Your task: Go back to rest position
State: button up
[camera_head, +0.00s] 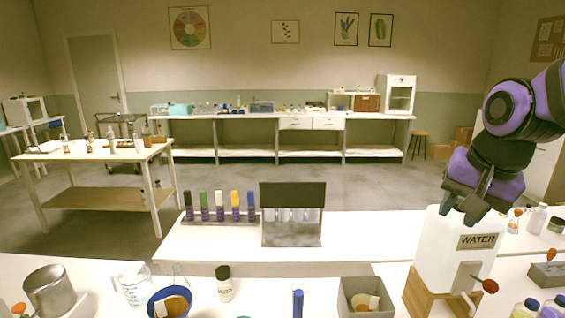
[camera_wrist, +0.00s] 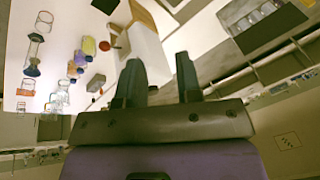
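My gripper (camera_head: 462,208) is at the right in the head view, in front of the upper part of the white water container (camera_head: 450,262). The water container (camera_wrist: 150,42) lies beyond the fingertips there. I cannot tell from these views whether the gripper touches it. My purple and black arm comes in from the right edge of the head view.
The water container stands on a wooden stand (camera_head: 428,297). A row of colour-topped bottles (camera_head: 219,207) and a dark-topped rack (camera_head: 292,236) stand on the white table. A grey box (camera_head: 366,297), a beaker (camera_head: 133,288) and a metal pot (camera_head: 50,292) are in front. Small bottles (camera_head: 525,308) crowd the right.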

jog(key=s+r+n, duration=0.1)
jog(key=s+n, duration=0.2)
jog(key=s, duration=0.2)
jog(key=s+d+r+n+t, duration=0.1)
jog(key=s+r+n, duration=0.1)
jog(key=s, duration=0.4)
jog(key=shift+d+r+n+t+h, duration=0.2)
jog(key=shift+r+n+t+h, duration=0.1)
jog(key=shift+n, duration=0.4)
jog(key=shift+s, duration=0.15)
